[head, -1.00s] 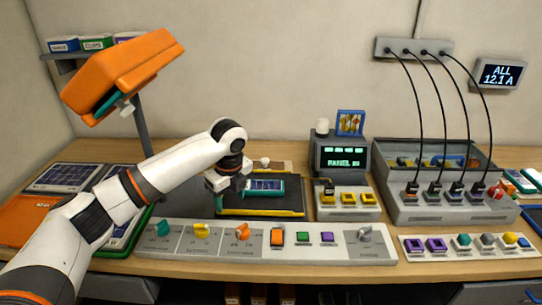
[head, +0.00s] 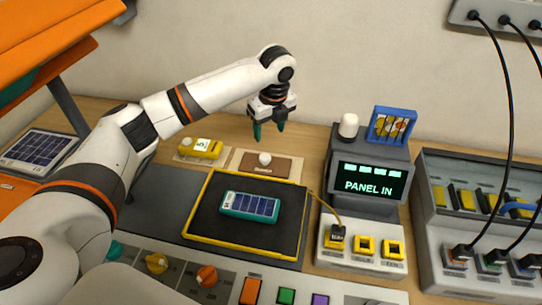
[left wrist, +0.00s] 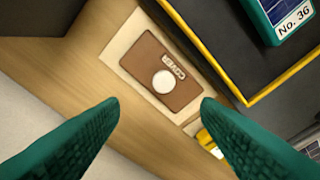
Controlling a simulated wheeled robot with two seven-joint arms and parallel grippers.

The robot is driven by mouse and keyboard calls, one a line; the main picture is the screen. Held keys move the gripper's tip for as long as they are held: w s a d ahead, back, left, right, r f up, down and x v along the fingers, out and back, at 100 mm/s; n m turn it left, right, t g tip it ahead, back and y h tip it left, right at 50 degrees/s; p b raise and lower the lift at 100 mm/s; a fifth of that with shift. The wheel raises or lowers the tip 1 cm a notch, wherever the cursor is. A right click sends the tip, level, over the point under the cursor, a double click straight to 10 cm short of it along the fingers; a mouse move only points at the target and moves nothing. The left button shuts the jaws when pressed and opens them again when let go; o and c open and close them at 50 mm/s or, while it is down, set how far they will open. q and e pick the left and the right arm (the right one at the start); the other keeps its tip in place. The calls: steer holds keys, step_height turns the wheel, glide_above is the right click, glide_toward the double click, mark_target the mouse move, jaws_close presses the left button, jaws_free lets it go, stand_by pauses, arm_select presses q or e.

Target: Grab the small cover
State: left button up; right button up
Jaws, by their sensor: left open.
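The small cover (head: 281,167) is a brown plate with a white round knob, lying on a pale base behind the black pad. In the left wrist view the cover (left wrist: 144,62) bears the word COVER, and its knob lies between my fingers in the picture. My left gripper (head: 269,132) points down above and slightly behind the cover, apart from it. Its two teal fingers are spread in the left wrist view (left wrist: 160,103), with nothing between them. My right gripper is not in view.
A teal-framed panel (head: 250,206) lies on the yellow-edged black pad (head: 207,213) in front. A yellow block (head: 207,148) lies left of the cover. A console (head: 369,183) reading PANEL IN stands to the right. An orange slab (head: 50,40) is raised at upper left.

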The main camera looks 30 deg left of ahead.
arm_select(q)
glide_above(265, 156)
steer(key=d, duration=0.1)
steer(key=f, duration=0.5)
steer(key=shift+s+p, duration=0.35)
steer(key=shift+p, duration=0.05)
steer(key=shift+w+f, duration=0.15)
steer(key=shift+f, duration=0.05)
steer(key=f, duration=0.1)
steer(key=f+p, duration=0.1)
steer(key=f, duration=0.2)
steer(key=shift+a+f, duration=0.15)
steer(key=shift+a, duration=0.15)
steer(key=shift+w+f, duration=0.1)
steer(key=shift+f, duration=0.3)
steer(key=shift+r, duration=0.1)
steer(key=c, duration=1.1)
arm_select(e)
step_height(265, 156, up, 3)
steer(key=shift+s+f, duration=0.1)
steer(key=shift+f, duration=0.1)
